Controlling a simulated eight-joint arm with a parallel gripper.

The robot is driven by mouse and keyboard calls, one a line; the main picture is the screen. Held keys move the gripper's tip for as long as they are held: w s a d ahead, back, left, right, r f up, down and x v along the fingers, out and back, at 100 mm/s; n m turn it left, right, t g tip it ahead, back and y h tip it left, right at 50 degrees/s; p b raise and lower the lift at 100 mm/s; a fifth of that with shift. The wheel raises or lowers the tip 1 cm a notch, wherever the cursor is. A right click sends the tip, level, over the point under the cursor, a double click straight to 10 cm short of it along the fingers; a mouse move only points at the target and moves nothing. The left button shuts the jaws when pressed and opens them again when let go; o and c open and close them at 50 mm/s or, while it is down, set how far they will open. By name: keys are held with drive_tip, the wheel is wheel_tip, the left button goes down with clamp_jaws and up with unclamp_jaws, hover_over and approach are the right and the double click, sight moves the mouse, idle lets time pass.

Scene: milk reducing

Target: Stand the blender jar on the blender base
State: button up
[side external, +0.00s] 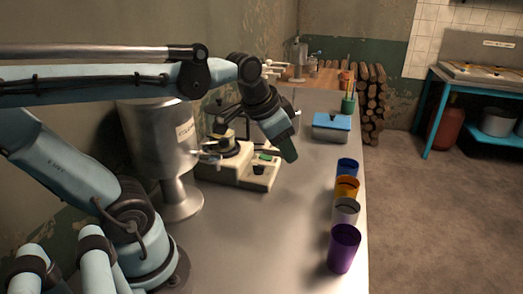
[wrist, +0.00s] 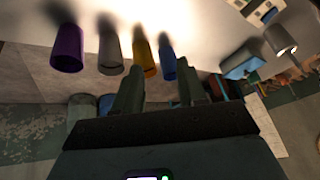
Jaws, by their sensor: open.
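A cream appliance (side external: 257,178) with a green display stands on the counter beside the wall; it looks like the blender base, though I cannot tell for sure. A dark round part and a small pale piece sit on top of it. It seems to show at the upper right edge of the wrist view (wrist: 245,8). I cannot make out a blender jar with certainty. My gripper (side external: 288,153) hangs above the counter, just right of the appliance in the side view. In the wrist view my gripper (wrist: 160,88) has its fingers apart with nothing between them.
A large metal vessel on a foot (side external: 160,150) stands left of the appliance. Purple (side external: 344,248), grey (side external: 346,211), orange (side external: 347,188) and blue (side external: 347,168) cups line the counter's right edge. A blue-lidded box (side external: 331,127) stands farther back. The middle counter is clear.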

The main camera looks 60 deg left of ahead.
drive_tip(key=s+d+f+n+t, duration=0.1)
drive_tip(key=s+d+f, duration=0.1)
drive_tip(key=d+f, duration=0.2)
drive_tip(key=shift+s+f+n+t+h, duration=0.3)
drive_tip(key=shift+s, duration=0.05)
drive_tip(key=shift+c, duration=0.4)
